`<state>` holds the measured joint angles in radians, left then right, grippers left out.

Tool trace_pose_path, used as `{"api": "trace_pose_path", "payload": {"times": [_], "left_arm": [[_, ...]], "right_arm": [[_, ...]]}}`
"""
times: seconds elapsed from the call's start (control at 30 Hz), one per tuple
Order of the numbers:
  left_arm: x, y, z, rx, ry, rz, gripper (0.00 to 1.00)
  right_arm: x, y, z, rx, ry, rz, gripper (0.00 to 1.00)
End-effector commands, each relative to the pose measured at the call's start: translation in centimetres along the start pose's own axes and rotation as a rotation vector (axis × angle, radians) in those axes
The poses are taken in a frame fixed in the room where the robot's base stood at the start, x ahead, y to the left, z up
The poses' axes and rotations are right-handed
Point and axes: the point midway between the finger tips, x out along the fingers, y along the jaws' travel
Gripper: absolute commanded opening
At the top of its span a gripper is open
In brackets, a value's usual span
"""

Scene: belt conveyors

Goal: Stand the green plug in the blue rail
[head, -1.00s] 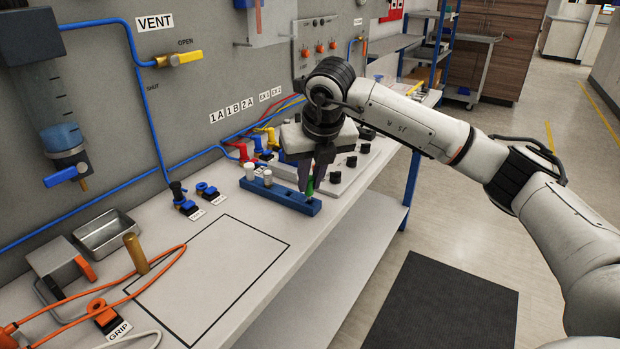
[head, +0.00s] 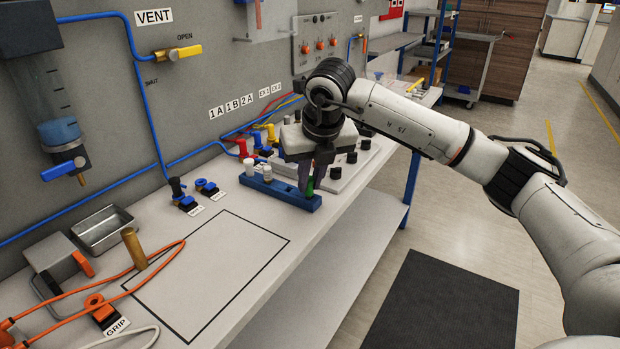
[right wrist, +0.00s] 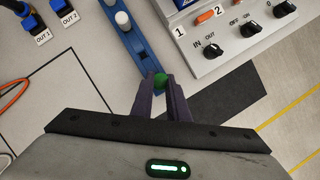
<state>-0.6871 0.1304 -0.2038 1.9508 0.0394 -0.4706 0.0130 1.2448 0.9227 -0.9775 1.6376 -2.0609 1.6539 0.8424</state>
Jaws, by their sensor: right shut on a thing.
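The green plug (head: 310,186) is between the fingers of my right gripper (head: 318,183), over the near right end of the blue rail (head: 285,193). In the right wrist view the plug (right wrist: 160,81) shows as a green top between the two dark fingertips (right wrist: 160,88), in line with the rail (right wrist: 130,42). My right gripper is shut on it. The plug looks upright. Its lower end meets or hides part of the rail, and I cannot tell how deep it sits. Two white plugs (head: 267,172) stand in the rail's other end. My left gripper is not in view.
A grey control panel with black knobs (right wrist: 247,28) lies just right of the rail. Blue OUT blocks (head: 207,188) stand to the left. An outlined empty area (head: 210,275) fills the near bench. A metal tray (head: 103,230) and orange cables are at far left.

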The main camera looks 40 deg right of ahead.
Motion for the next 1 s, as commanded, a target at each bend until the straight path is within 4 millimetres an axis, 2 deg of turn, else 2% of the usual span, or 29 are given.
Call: {"api": "trace_pose_path", "payload": {"times": [0.93, 0.97, 1.0], "left_arm": [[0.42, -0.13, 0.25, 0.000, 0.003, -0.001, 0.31], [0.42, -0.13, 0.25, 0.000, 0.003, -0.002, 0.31], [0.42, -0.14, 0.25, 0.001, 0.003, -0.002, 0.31]], "right_arm": [[0.63, 0.02, -0.25, 0.000, -0.001, 0.000, 0.00], [0.63, 0.02, -0.25, 0.000, -0.001, 0.000, 0.18], [0.63, 0.02, -0.25, 0.000, -0.001, 0.000, 0.24]]}}
